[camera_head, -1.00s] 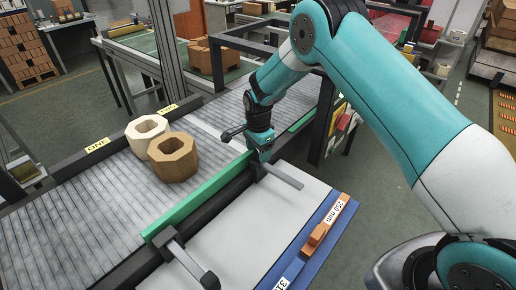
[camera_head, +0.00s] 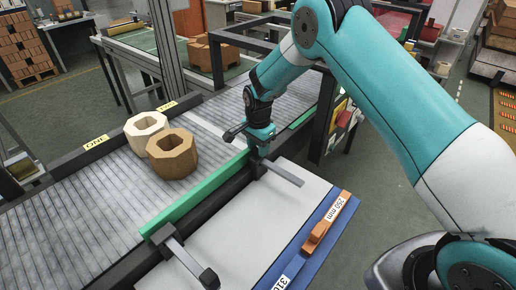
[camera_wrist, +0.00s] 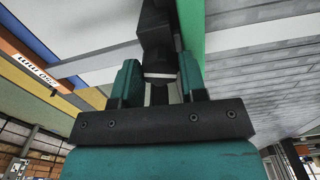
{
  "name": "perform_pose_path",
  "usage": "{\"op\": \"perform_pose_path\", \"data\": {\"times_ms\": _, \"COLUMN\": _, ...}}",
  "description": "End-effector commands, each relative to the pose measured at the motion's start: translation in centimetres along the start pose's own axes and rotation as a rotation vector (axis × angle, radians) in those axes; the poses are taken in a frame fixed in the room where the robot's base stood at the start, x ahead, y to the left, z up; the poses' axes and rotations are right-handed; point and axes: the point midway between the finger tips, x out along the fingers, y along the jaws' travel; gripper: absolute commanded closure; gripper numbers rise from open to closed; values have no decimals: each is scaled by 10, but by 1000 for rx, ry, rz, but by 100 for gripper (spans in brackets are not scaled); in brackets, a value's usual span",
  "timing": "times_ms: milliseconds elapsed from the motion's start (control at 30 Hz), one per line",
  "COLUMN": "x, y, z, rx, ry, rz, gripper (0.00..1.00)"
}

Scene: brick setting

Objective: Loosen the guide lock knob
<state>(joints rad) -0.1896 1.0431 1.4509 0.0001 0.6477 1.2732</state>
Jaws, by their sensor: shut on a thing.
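My gripper (camera_head: 261,148) points down over the far end of the green guide rail (camera_head: 195,206). In the wrist view its two teal fingers (camera_wrist: 159,84) are closed around a dark knob with a pale rim (camera_wrist: 158,74). The fingers hide much of the knob, so its turn cannot be told. The knob sits at a bracket whose grey bar (camera_head: 286,176) reaches over the white panel (camera_head: 225,235). A second bracket bar (camera_head: 186,262), with a dark knob (camera_head: 208,279) at its end, crosses nearer the front.
A cream hollow block (camera_head: 146,132) and a tan one (camera_head: 173,155) stand on the roller conveyor (camera_head: 95,205), left of the rail. An orange marker (camera_head: 315,236) lies on the blue scale strip (camera_head: 300,258) by a "250 mm" label. A dark frame (camera_head: 325,118) stands behind my gripper.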

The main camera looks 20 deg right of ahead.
Motion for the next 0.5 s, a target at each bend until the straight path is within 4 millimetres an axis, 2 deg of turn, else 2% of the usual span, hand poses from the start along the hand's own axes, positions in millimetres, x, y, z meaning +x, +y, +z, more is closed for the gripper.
{"op": "perform_pose_path", "data": {"times_ms": 500, "x": 1, "y": 0, "z": 0, "rx": -481, "ry": 0, "rz": -1, "gripper": 85}}
